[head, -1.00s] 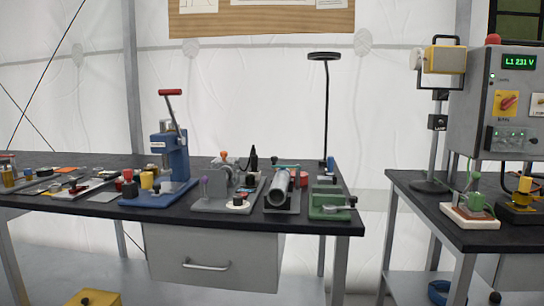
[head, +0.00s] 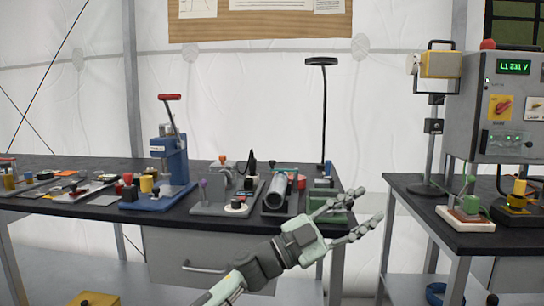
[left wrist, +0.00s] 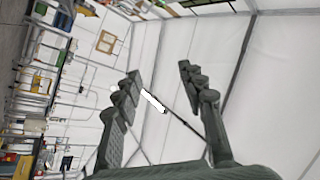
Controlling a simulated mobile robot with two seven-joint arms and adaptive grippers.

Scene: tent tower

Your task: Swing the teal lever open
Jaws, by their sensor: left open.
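The teal lever (head: 287,169) appears as a thin teal bar at the grey fixture (head: 280,203) with the silver cylinder, near the right end of the black workbench. It is small, and its exact angle is hard to tell. My left gripper (head: 370,206) is open and empty, in front of the bench's right end, to the right of and lower than the lever in the head view. It partly covers the green clamp (head: 323,190). In the left wrist view, the spread fingers (left wrist: 160,72) have nothing between them. My right gripper is not in view.
A black lamp (head: 323,110) stands behind the bench's right end. A blue press (head: 170,165) and a grey fixture (head: 222,190) stand left of the cylinder. A gap separates the bench from the right table (head: 410,190), which carries a clamp and a control box (head: 505,120).

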